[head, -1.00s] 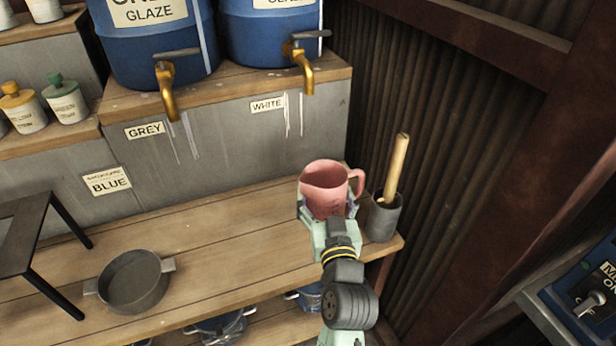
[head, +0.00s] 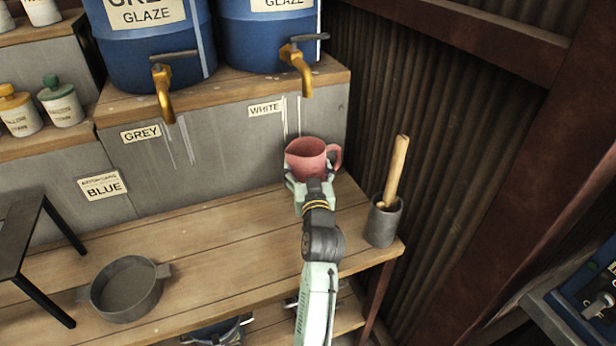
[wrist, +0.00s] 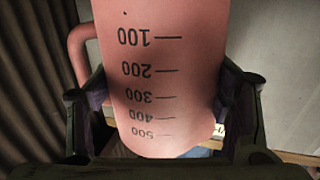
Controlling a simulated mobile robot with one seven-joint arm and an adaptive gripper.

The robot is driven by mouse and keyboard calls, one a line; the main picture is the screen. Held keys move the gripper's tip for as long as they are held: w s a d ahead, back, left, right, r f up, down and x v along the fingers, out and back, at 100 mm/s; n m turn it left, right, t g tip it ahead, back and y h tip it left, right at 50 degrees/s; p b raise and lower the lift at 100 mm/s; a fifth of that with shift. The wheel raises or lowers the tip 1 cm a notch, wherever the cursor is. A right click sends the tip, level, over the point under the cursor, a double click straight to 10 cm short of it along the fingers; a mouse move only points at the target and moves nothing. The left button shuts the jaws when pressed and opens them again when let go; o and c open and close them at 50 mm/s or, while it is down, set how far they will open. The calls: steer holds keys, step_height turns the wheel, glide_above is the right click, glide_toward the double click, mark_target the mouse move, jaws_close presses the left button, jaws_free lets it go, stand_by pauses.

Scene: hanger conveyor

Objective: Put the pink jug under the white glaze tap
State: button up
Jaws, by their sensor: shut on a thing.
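The pink jug (head: 308,158) is upright near the back of the wooden bench, in front of the grey panel with the WHITE label (head: 265,110). My gripper (head: 309,184) is shut on it from the front. In the wrist view the jug (wrist: 160,75) fills the middle, with measuring marks facing me and a gripper finger on each side. Its handle points right in the head view. The white glaze tap (head: 299,68) is brass and sticks out above the jug. Whether the jug's base touches the bench is hidden by my gripper.
A dark pot with a wooden-handled tool (head: 385,220) stands at the bench's right end. A grey round pan (head: 126,288) and a black stand (head: 22,245) are at the left. The grey glaze tap (head: 163,92) is left of the white one. The bench middle is clear.

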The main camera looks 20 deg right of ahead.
steer(key=shift+f, duration=0.8)
